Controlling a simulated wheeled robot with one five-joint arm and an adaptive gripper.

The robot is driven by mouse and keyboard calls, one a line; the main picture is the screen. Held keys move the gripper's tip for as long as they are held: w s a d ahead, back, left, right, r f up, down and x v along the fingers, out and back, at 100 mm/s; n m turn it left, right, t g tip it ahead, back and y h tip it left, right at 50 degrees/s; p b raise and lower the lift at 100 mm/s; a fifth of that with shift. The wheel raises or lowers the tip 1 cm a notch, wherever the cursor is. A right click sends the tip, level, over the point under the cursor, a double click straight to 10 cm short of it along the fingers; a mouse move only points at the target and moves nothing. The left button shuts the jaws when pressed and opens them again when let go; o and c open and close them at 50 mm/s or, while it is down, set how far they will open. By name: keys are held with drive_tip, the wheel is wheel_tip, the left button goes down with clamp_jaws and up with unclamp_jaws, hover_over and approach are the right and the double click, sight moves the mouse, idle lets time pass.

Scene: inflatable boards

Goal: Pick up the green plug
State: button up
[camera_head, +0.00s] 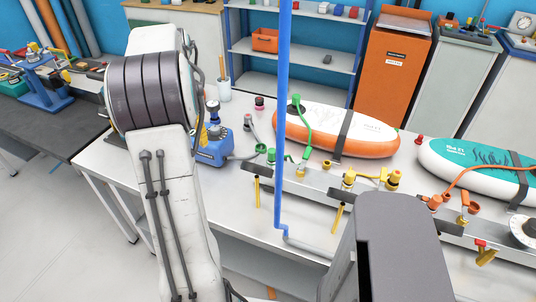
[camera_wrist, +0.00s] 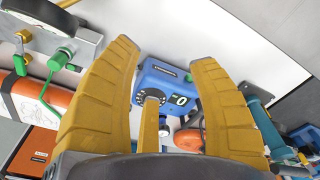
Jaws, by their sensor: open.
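In the head view a small green fitting (camera_head: 271,155) stands at the left end of the metal rail (camera_head: 320,188). A green hose (camera_head: 308,128) runs from a green cap (camera_head: 296,106) on the orange-and-white board down to the rail. I cannot tell for sure which green piece is the plug. In the wrist view a green cylindrical piece (camera_wrist: 60,58) shows at the upper left, outside the left finger. My gripper (camera_wrist: 163,52) is open and empty, its yellow fingers spread over a blue gauge box (camera_wrist: 168,88). The head view does not show the fingers.
A blue upright pole (camera_head: 281,120) stands before the bench. The orange-and-white board (camera_head: 368,138) and a teal-and-white board (camera_head: 468,158) lie behind the rail. The blue gauge box also shows in the head view (camera_head: 215,147). Yellow and orange fittings line the rail.

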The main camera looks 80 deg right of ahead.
drive_tip(key=s+d+f+m, duration=0.25)
drive_tip(key=s+d, duration=0.35)
drive_tip(key=s, duration=0.3)
drive_tip(key=m+y, duration=0.1)
drive_tip(key=m, duration=0.1)
hover_over(272, 150)
wheel_tip(272, 150, down, 5)
drive_tip(key=shift+r, duration=0.15)
drive_tip(key=shift+s+f, duration=0.2)
drive_tip(key=shift+f, duration=0.5)
drive_tip(key=shift+w+f+p, duration=0.15)
drive_tip(key=shift+f+p, duration=0.25)
drive_tip(key=shift+f, duration=2.4)
drive_tip(key=shift+o, duration=0.2)
clamp_jaws()
